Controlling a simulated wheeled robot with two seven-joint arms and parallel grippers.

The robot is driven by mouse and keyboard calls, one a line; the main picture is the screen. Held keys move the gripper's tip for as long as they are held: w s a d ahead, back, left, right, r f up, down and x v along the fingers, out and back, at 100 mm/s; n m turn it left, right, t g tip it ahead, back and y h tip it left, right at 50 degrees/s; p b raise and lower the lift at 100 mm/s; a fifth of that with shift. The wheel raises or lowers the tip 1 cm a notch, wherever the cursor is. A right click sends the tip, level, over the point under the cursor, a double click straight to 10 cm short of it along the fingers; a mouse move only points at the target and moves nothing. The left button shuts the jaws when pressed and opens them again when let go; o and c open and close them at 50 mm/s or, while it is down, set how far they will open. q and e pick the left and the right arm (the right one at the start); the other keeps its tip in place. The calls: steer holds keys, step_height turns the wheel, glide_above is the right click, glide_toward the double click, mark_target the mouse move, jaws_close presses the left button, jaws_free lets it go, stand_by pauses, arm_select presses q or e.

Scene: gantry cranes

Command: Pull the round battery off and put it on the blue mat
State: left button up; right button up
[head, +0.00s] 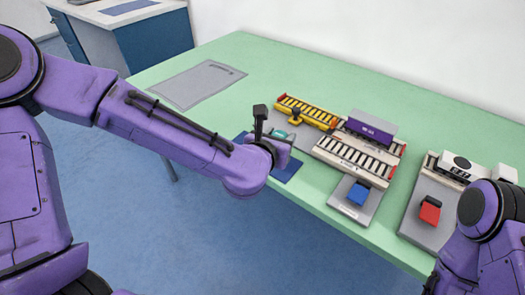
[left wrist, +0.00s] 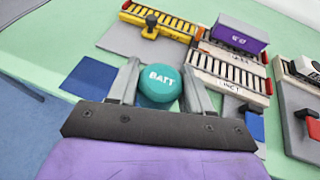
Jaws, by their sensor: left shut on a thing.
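In the head view a little of the teal battery (head: 281,135) shows beside my left gripper (head: 284,139), partly hidden by the wrist. The blue mat (head: 288,168) lies on the green table near its front edge, partly under my left wrist. In the left wrist view the mat (left wrist: 90,78) is left of the battery. I cannot tell how high the battery is above the table. My right gripper is out of view.
A yellow crane rail (head: 307,111) on a grey base stands just behind the gripper. A white rail unit (head: 355,158) with a purple block (head: 371,127) and a blue block (head: 358,194) is to its right. A red block (head: 430,211) is farther right. A grey mat (head: 197,84) lies far left.

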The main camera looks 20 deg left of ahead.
arm_select(q)
steer(key=w+a+f, duration=0.4)
steer(key=w+a+f+p, duration=0.1)
steer(key=w+a+f, duration=0.3)
steer(key=a+f, duration=0.1)
steer(key=shift+w, duration=0.1)
step_height(320, 180, down, 3)
steer(key=shift+w+a+r, duration=0.1)
steer(key=shift+a+r, duration=0.05)
steer(key=shift+f, duration=0.3)
steer(key=shift+f, duration=0.2)
steer(key=o, duration=1.2)
steer(key=shift+c, duration=0.2)
